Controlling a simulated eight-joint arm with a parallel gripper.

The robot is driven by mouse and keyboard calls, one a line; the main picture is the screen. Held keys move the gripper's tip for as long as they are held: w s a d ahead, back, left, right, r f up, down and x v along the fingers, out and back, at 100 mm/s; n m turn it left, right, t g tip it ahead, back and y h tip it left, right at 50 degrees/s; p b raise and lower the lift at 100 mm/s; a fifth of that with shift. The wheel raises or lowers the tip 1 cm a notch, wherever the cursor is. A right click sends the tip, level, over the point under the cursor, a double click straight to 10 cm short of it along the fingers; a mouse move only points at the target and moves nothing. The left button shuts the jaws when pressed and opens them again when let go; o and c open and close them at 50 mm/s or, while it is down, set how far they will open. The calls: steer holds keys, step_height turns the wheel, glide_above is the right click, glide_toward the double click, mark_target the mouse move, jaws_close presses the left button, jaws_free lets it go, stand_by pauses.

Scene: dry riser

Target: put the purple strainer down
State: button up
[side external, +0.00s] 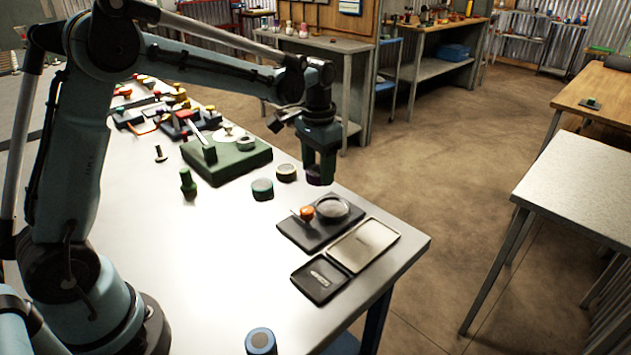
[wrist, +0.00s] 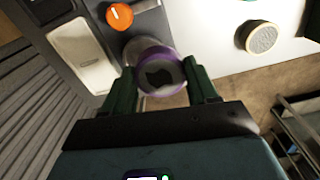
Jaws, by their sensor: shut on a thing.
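In the side view my gripper (side external: 320,170) points down near the table's far edge, and the strainer (side external: 318,177) shows as a dark purple band between the fingertips. It is held above the table, and its underside is hidden in the side view.
A dark plate with an orange knob (side external: 307,213) and a round dish (side external: 332,207) lies below and in front. White table between is clear.

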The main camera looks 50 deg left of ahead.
steer(key=s+d+r, duration=0.2)
steer(key=s+d, duration=0.3)
steer(key=d, duration=0.2)
steer(key=s+d+r, duration=0.2)
steer(key=s+d, duration=0.2)
steer(key=d, duration=0.4)
steer(key=s+d+f, duration=0.1)
steer(key=s+d, duration=0.5)
steer(key=s, duration=0.7)
glide_above(320, 278)
step_height(320, 278, down, 7)
steer(key=shift+f, duration=2.05)
steer(key=shift+f, duration=0.3)
